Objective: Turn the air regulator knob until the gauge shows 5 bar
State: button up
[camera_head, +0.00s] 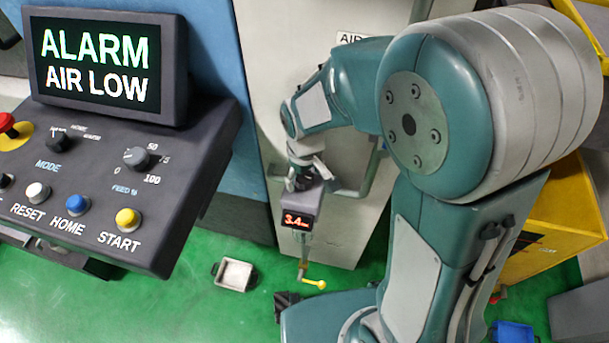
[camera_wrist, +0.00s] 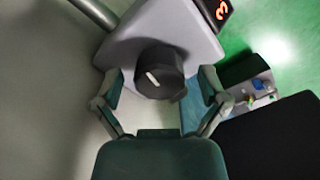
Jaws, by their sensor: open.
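The air regulator is a grey block (camera_wrist: 185,30) with a dark round knob (camera_wrist: 160,80) carrying a short white mark that points to the upper left in the wrist view. Its gauge (camera_head: 298,221) is a small display reading about 3.4 in red-orange digits in the head view; only part of a digit shows at the top in the wrist view (camera_wrist: 222,10). My gripper (camera_wrist: 160,84) is open, one finger on each side of the knob with a visible gap on both sides.
An alarm screen (camera_head: 103,66) reads "ALARM AIR LOW" above a control panel (camera_head: 100,165) with a red stop button and several other controls. A yellow-handled valve (camera_head: 314,284) hangs below the gauge. A small white tray (camera_head: 234,274) sits on the green floor.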

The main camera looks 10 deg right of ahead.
jog(key=c, duration=1.1)
jog(key=shift+c, duration=0.2)
jog(key=shift+m, duration=0.3)
jog(key=m, duration=0.4)
jog(key=shift+s, duration=0.1)
jog(key=shift+m, duration=2.4)
jog(key=shift+f, duration=0.1)
